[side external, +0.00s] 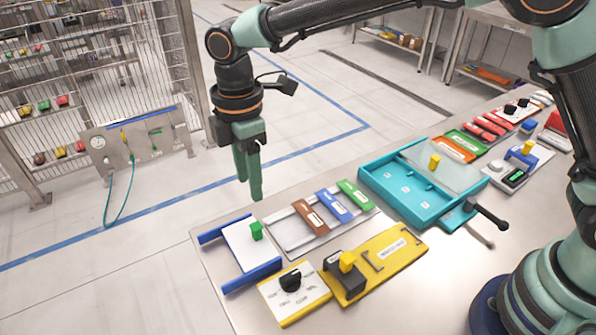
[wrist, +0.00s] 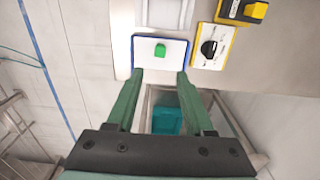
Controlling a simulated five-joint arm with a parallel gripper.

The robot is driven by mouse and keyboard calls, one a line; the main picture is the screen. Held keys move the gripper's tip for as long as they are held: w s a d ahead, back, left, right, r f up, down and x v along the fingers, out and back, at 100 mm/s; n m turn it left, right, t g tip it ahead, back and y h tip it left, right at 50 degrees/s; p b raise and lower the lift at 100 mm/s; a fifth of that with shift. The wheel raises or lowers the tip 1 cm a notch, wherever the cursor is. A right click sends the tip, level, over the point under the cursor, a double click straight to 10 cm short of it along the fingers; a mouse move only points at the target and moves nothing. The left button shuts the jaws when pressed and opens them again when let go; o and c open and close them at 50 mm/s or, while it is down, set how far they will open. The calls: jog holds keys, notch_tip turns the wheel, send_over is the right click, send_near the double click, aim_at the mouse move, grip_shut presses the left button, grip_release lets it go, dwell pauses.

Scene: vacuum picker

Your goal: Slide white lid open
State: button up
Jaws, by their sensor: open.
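The white lid (side external: 245,246) is a flat panel with a green knob (side external: 256,230) on top, lying between two blue rails (side external: 252,276) at the near left corner of the bench. In the wrist view the lid (wrist: 147,59) and its green knob (wrist: 160,50) show just beyond my fingertips. My gripper (side external: 249,189) is open and empty, pointing down, above the level of the lid and apart from it. Its two fingers (wrist: 160,73) are spread in the wrist view, with the knob between their lines. What lies under the lid is hidden.
Beside the lid are a white dial panel (side external: 294,290), a yellow panel (side external: 405,246) and a grey tray (side external: 274,228) with coloured blocks. A turquoise box (side external: 375,186) stands farther right. In the wrist view a teal container (wrist: 168,118) shows beyond the bench edge.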

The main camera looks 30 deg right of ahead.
aim_at(256, 228)
notch_tip(256, 228, down, 12)
jog(key=shift+r, duration=0.15)
dwell(0.3)
grip_shut()
dwell(1.4)
